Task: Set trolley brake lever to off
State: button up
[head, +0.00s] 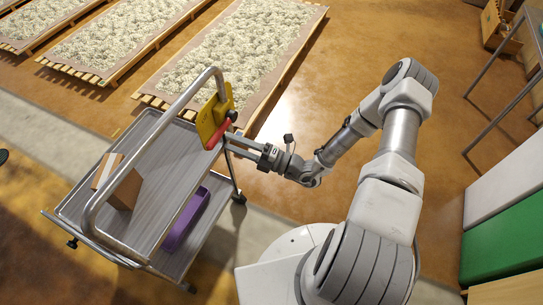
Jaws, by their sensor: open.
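The trolley (66,205) is a grey metal cart with a tubular handle (146,136), at left of centre in the head view. A yellow plate (211,113) is mounted on the handle's far upright. The red brake lever (218,134) sits at the plate's lower edge and slants up to the right, with a dark knob at its upper end. My gripper (228,144) reaches in from the right, with its fingers open close to the lever. Whether a finger touches the lever cannot be told, and the lever's setting marks are not readable.
A cardboard box (123,189) and a purple tray (186,218) are on the trolley. Slatted beds of pale clumpy material (235,45) lie behind it. A metal-framed table (497,60) and white and green panels (503,247) stand at right. Open floor (300,110) lies behind my arm.

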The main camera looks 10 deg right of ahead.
jog(key=v, duration=1.2)
jog(key=s+r+m+g+h+p, duration=0.1)
jog(key=s+r+m+h+p, duration=0.2)
jog(key=r+m, duration=0.7)
jog(key=s+d+r+m+g+h+p, duration=0.1)
jog(key=s+r+m+h, duration=0.4)
jog(key=r, duration=1.4)
jog(key=s+d+r+m+g+h+p, duration=0.1)
jog(key=s+r+m+g+h+p, duration=0.2)
jog(key=r+m, duration=1.1)
jog(key=s+r+h+p, duration=0.1)
jog(key=h+p, duration=0.2)
jog(key=h, duration=0.3)
jog(key=shift+s+d+m, duration=0.2)
jog(key=shift+m, duration=0.2)
